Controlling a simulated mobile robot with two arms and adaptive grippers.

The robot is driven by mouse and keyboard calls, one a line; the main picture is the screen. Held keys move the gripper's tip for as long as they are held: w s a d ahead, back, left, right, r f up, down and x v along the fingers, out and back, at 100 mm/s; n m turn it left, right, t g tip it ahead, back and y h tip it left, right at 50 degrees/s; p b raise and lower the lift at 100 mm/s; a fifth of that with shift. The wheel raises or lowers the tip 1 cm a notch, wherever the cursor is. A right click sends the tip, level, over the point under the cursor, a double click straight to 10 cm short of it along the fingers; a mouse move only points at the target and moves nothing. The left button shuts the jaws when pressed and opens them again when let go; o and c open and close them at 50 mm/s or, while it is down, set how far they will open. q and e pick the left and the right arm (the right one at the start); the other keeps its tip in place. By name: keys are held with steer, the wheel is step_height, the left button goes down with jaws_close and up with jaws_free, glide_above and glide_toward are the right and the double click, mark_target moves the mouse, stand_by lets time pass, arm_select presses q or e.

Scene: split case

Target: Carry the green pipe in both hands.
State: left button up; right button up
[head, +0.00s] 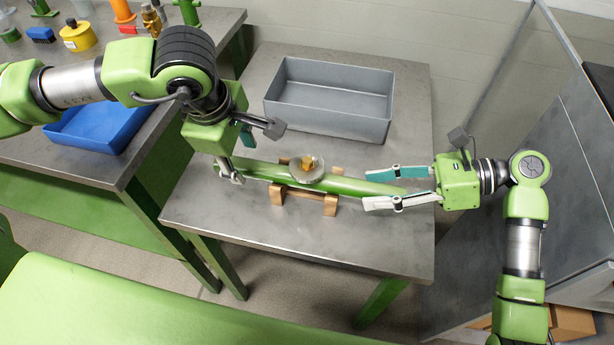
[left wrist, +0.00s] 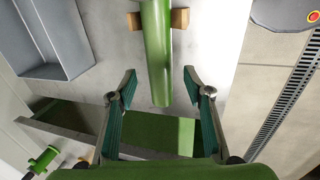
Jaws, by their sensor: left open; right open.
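The green pipe (head: 258,174) lies across a brown cradle (head: 304,200) on the grey metal table. A round grey disc with a brass knob (head: 307,168) is at its middle. My left gripper (head: 236,166) is open at the pipe's left end. In the left wrist view the pipe (left wrist: 157,50) runs between the open fingers, with its near end inside the gap. My right gripper (head: 367,190) is open at the pipe's right end, with one finger on each side of the pipe. Whether any finger touches the pipe cannot be told.
A grey bin (head: 330,118) stands behind the pipe on the same table (head: 300,247). A blue tray (head: 98,128) and several small parts, among them a yellow cylinder (head: 78,38), are on the left bench. The table's front part is clear. A grey panel stands at the right.

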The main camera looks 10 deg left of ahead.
mark_target(246, 163)
arm_select(q)
steer(key=shift+x, duration=1.95)
arm_select(e)
steer(key=shift+x, duration=1.1)
arm_select(q)
jaws_close()
arm_select(e)
jaws_close()
arm_select(q)
steer(key=shift+w+r, duration=0.1)
steer(key=shift+r, duration=0.15)
arm_select(e)
steer(key=shift+r, duration=0.25)
